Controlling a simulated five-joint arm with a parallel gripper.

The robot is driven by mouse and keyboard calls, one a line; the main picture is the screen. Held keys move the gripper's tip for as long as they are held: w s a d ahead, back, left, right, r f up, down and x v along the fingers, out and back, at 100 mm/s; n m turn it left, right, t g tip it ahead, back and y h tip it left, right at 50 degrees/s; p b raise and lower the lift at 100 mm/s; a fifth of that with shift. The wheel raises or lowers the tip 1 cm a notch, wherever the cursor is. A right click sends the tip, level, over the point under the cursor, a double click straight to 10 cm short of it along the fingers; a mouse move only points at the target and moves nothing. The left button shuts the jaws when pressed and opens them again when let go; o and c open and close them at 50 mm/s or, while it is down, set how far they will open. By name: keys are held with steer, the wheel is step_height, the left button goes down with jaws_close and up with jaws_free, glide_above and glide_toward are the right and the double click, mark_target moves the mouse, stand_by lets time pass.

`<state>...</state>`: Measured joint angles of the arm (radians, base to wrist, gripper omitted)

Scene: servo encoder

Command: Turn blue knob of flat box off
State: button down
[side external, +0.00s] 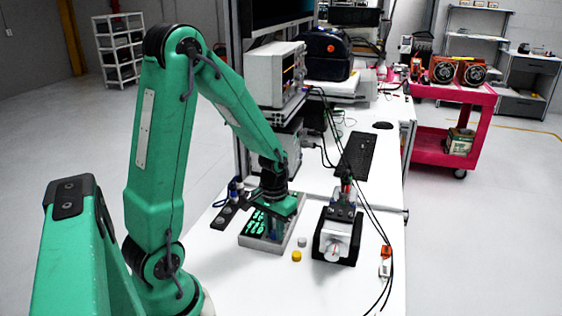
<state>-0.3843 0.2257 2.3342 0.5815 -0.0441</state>
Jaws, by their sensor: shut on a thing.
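The flat box (262,245) lies on the white bench, a grey tray-like case with a dark top and bright green markings. My gripper (273,228) reaches down over the right part of the box, fingers pointing down. It is shut on the blue knob (273,236), of which only a small dark blue part shows between and below the fingers. The gripper body hides much of the box's far side. The knob's angle is too small to tell.
Right of the box stands a black-and-white device (335,238) with a white dial. A yellow cap (297,256) and a grey cap (302,242) lie between them. Orange and white small parts (386,262) and black cables are at the right edge. A keyboard (357,155) lies farther back.

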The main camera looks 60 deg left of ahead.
mark_target(274, 232)
steer(key=shift+n, duration=0.9)
steer(key=c, duration=1.2)
jaws_free()
steer(key=shift+c, duration=0.2)
steer(key=shift+r, duration=0.1)
steer(key=shift+r, duration=3.8)
steer(key=shift+d+r, duration=0.1)
